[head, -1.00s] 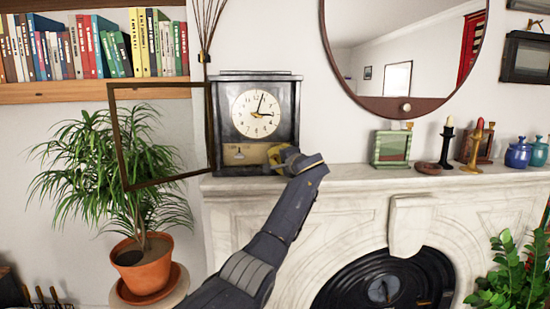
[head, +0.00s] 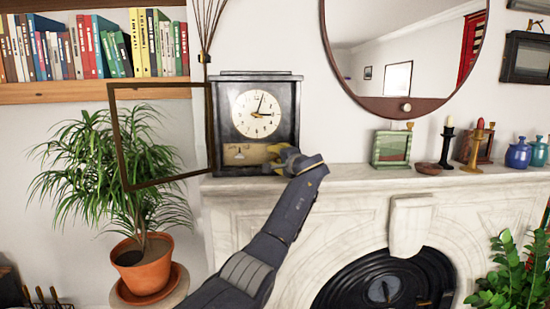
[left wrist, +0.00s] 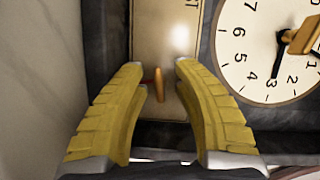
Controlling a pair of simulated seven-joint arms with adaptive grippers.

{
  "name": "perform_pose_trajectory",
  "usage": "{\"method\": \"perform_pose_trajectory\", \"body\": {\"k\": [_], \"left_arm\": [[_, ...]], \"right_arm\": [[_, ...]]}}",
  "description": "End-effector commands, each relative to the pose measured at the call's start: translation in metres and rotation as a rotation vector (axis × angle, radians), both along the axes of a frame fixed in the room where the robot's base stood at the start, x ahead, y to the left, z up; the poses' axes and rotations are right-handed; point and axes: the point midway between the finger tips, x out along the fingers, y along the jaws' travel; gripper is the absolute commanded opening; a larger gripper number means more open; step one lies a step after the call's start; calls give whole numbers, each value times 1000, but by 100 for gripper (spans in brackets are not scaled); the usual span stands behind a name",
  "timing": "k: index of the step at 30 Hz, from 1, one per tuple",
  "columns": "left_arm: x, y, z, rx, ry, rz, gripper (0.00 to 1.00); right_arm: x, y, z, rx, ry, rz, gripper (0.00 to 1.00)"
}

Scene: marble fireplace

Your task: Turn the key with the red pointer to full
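A dark clock (head: 216,130) with a white dial stands on the mantel, its glazed door (head: 115,137) swung open to the left. Below the dial is a cream plate (head: 240,154). My left gripper (head: 274,160) is in front of the right end of this plate. In the left wrist view the picture is turned, with the dial (left wrist: 262,48) at right. There the key (left wrist: 159,85), a small brass-orange piece, shows between my two yellow fingers (left wrist: 158,68), with a red pointer (left wrist: 147,82) beside it. The fingers are apart, with gaps on both sides of the key. The pointer's scale reading is unclear.
The marble mantel (head: 350,172) runs right, with a green-framed picture (head: 391,148), candlesticks and blue jars. A round mirror (head: 410,50) hangs above. A potted plant (head: 145,265) stands at left, behind the open door.

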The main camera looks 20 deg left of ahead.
Motion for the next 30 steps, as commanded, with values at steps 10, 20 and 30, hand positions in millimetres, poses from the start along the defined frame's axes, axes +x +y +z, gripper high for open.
{"method": "perform_pose_trajectory", "body": {"k": [10,20,30], "left_arm": [[-18,-19,0,-2,0,-3,30],[-46,-45,3,-2,0,-2,30],[-58,-55,5,0,0,0,30]], "right_arm": [[0,0,0,0,0,0,44],[0,1,0,1,0,0,44],[0,1,0,1,0,0,44]]}}
